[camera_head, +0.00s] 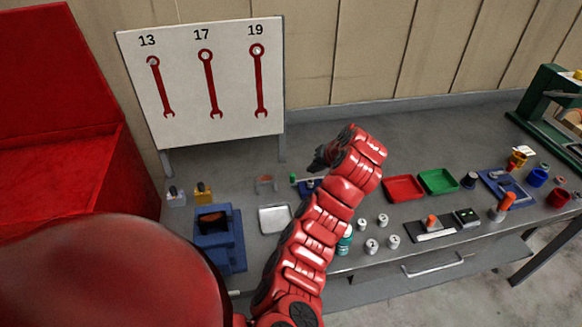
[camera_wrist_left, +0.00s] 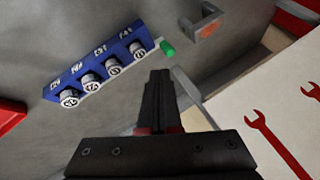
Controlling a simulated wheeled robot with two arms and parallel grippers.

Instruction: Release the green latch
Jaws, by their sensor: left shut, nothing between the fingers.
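The green latch (camera_wrist_left: 168,47) is a small green piece at the end of a blue block (camera_wrist_left: 100,65) that holds a row of silver cylinders. In the head view the green piece (camera_head: 293,177) shows small, left of my left gripper (camera_head: 318,163); the blue block (camera_head: 306,188) is mostly hidden behind my arm. In the left wrist view my left gripper (camera_wrist_left: 160,73) has its dark fingers together and empty. Their tips appear just below the green latch in that picture; I cannot tell whether they touch it. My right gripper is not in view.
A grey bracket with an orange part (camera_wrist_left: 202,22) stands near the latch. The wrench board (camera_head: 205,80) rises behind. A silver tray (camera_head: 275,218), blue vise-like block (camera_head: 220,240), red tray (camera_head: 403,188) and green tray (camera_head: 438,181) lie on the bench.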

